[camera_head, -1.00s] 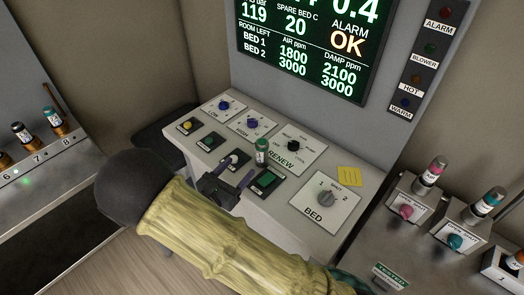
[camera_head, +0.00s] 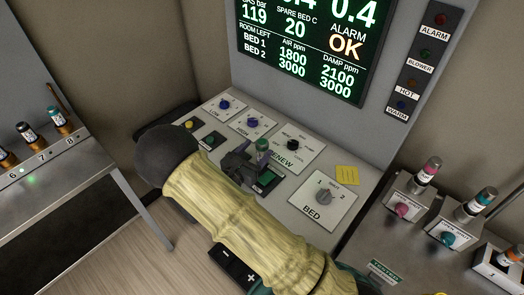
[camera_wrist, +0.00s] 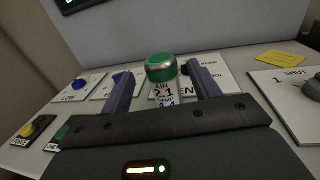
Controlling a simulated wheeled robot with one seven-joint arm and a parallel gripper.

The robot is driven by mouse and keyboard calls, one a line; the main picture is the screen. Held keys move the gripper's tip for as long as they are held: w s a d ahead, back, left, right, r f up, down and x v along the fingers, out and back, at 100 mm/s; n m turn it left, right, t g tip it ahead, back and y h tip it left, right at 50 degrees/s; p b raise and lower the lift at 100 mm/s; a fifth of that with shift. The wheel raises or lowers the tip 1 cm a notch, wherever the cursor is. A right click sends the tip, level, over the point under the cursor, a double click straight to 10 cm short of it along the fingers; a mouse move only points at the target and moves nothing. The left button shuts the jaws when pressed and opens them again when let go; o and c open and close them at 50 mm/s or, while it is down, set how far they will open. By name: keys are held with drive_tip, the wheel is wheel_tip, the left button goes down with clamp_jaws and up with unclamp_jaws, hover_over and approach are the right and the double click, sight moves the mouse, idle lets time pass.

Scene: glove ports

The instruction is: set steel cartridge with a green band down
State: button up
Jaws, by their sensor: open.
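The steel cartridge with a green band (camera_head: 262,146) stands upright on the sloped console, near the RENEW panel. In the wrist view the cartridge (camera_wrist: 162,82) shows its green cap and a label reading AIR 2.1. My gripper (camera_head: 255,161) is open and low over the console. In the wrist view one finger is on each side of the cartridge, with visible gaps. The cartridge's base is hidden behind my gripper's body, so I cannot tell what it rests on exactly.
The RENEW panel (camera_head: 291,148) with a black knob lies right behind the cartridge. The BED panel (camera_head: 323,201) is to the right, by a yellow note (camera_head: 347,176). Other cartridges stand in a left rack (camera_head: 75,150) and on holders at right (camera_head: 453,236). A screen rises behind.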

drive_tip(key=p+x, duration=0.1)
drive_tip(key=x, duration=0.2)
drive_tip(key=shift+w+d+f, duration=0.1)
drive_tip(key=shift+w+d, duration=0.15)
drive_tip(key=c, duration=1.3)
wheel_tip(320, 180, up, 10)
drive_tip(key=shift+r+b, duration=0.1)
drive_tip(key=shift+b, duration=0.9)
